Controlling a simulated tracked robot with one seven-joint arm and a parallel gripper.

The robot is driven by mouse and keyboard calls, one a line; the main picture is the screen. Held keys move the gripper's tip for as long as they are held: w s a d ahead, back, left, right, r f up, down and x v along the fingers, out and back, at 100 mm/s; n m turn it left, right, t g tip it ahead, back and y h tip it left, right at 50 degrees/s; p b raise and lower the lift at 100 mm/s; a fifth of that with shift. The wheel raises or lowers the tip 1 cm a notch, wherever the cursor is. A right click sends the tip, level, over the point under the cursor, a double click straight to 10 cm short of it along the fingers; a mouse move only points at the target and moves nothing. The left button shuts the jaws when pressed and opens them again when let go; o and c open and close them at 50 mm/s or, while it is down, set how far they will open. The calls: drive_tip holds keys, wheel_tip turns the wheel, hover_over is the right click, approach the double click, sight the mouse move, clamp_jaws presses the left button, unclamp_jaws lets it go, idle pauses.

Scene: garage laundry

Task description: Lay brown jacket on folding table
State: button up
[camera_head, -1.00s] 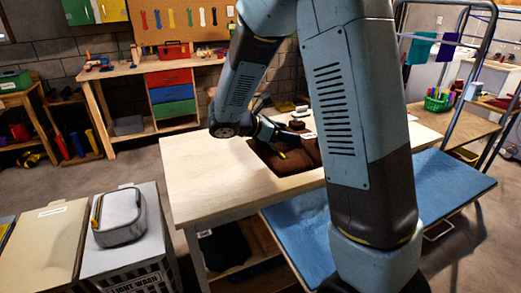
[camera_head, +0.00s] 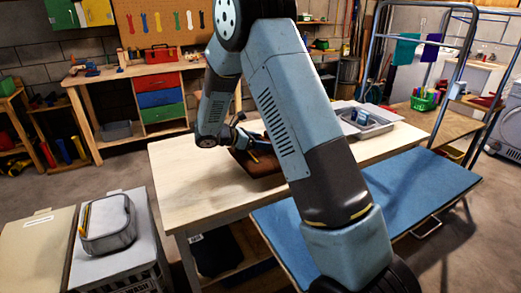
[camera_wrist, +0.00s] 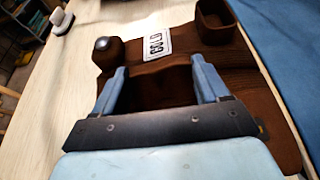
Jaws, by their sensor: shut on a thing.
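The brown jacket (camera_head: 262,160) is at the middle of the pale wooden folding table (camera_head: 190,180), partly hidden behind my arm. In the wrist view the jacket (camera_wrist: 235,75) is a dark brown folded shape with a white printed tag and raised lumps at its far side. My gripper (camera_head: 240,135) is at the jacket's left part. In the wrist view its two blue fingers (camera_wrist: 160,78) stand either side of a brown part, shut on the jacket. I cannot tell whether the jacket's underside touches the tabletop.
A grey tray (camera_head: 368,124) holding small things stands at the table's far right. A blue padded surface (camera_head: 420,190) adjoins the front right. A grey pouch (camera_head: 106,224) sits on a bin at front left. The table's left part is clear.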

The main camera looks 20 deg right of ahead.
drive_tip(key=shift+w+f, duration=0.2)
drive_tip(key=shift+f, duration=0.05)
wheel_tip(320, 180, down, 3)
drive_tip(key=shift+w+f, duration=0.1)
drive_tip(key=shift+f, duration=0.05)
drive_tip(key=o, duration=1.6)
